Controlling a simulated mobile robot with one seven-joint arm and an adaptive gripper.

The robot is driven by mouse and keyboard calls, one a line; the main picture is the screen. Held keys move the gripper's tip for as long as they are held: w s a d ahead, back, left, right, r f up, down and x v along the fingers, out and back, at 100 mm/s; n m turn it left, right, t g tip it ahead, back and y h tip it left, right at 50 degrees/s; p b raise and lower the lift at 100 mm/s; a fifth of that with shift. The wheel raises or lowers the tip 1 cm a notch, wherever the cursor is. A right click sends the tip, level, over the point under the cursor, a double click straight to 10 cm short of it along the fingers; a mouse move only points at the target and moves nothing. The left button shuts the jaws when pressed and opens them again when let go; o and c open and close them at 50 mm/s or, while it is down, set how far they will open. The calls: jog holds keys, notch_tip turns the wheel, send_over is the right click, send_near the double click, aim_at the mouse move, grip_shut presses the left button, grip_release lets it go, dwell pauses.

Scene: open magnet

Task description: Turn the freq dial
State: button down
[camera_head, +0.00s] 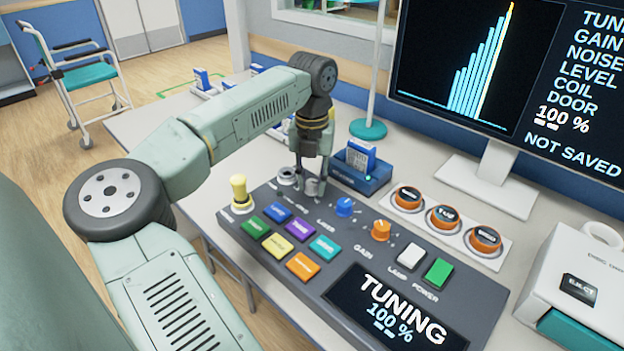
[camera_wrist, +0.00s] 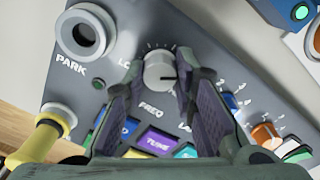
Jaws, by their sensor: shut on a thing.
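The freq dial (camera_wrist: 160,70) is a round light-grey knob with a dark pointer line, with the word FREQ printed below it in the wrist view. Its pointer line points to the right in that view. My gripper (camera_wrist: 155,85) has its two dark fingers on either side of the dial, shut on it. The panel's screen (camera_head: 388,312) reads TUNING 100 %.
A blue knob (camera_head: 344,207) and an orange knob (camera_head: 381,230) are to the right. Coloured buttons lie in front. A blue box (camera_head: 362,180) stands behind. The monitor (camera_head: 480,60) shows bars, 100 % and NOT SAVED.

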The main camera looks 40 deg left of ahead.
aim_at(311, 182)
jog(key=c, duration=1.3)
grip_release()
notch_tip(311, 182, up, 12)
jog(key=shift+r, duration=0.1)
